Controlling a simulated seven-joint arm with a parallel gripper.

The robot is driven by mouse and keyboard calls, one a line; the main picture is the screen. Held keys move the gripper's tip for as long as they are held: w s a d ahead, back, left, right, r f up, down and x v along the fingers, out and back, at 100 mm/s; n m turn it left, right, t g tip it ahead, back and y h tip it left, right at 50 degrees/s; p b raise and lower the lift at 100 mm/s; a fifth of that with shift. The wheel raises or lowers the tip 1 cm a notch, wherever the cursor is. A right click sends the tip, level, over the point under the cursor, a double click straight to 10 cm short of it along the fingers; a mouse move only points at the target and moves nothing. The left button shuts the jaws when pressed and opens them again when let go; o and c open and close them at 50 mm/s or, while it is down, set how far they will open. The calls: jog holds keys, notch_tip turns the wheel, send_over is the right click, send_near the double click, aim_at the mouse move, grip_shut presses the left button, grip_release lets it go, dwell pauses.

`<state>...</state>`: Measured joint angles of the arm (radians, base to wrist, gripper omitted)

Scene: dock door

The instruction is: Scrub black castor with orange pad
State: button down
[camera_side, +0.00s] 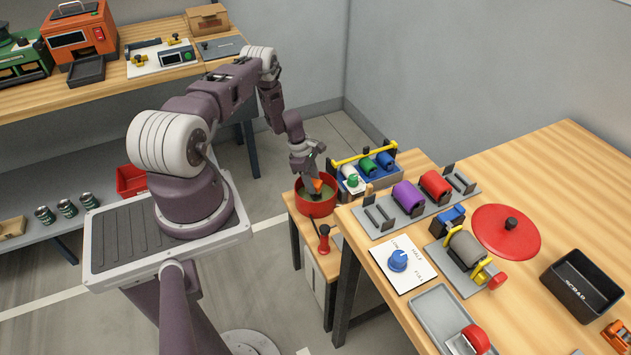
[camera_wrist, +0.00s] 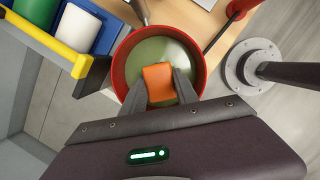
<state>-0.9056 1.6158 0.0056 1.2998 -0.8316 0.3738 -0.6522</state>
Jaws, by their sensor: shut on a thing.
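My gripper (camera_side: 313,182) reaches down into a red pot (camera_side: 301,205) on the small wooden side table. It is shut on the orange pad (camera_wrist: 158,78), with one dark finger on each side of it. The pad also shows as a small orange patch in the side view (camera_side: 317,185). In the wrist view the red pot (camera_wrist: 117,62) surrounds the pad and fingertips, and its inside is dull green (camera_wrist: 178,50). I cannot tell whether the pad touches the bottom. I cannot make out a black castor in either view.
A blue caddy with a yellow bar (camera_side: 365,152) and coloured rolls stands close behind the pot. A red-handled tool (camera_side: 324,240) is in front. The larger bench at right holds a rack with purple (camera_side: 408,196) and red rolls, a red disc (camera_side: 506,240) and a black scrap bin (camera_side: 580,286).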

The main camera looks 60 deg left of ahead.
jog(key=shift+w, duration=0.9)
jog(key=shift+s, duration=1.2)
jog(key=shift+w, duration=1.6)
jog(key=shift+s, duration=1.2)
jog(key=shift+d+v, duration=0.2)
jog(key=shift+v, duration=0.95)
jog(key=shift+w+d+v, duration=0.15)
jog(key=shift+d+v, duration=0.05)
jog(key=shift+v, duration=0.75)
jog(key=shift+w+d+v, duration=0.1)
jog(key=shift+d+v, duration=0.05)
jog(key=shift+v, duration=0.8)
jog(key=shift+w+d+v, duration=0.15)
jog(key=shift+d+v, duration=0.05)
jog(key=shift+v, duration=0.75)
jog(key=shift+d+r, duration=0.1)
jog(key=shift+r, duration=0.1)
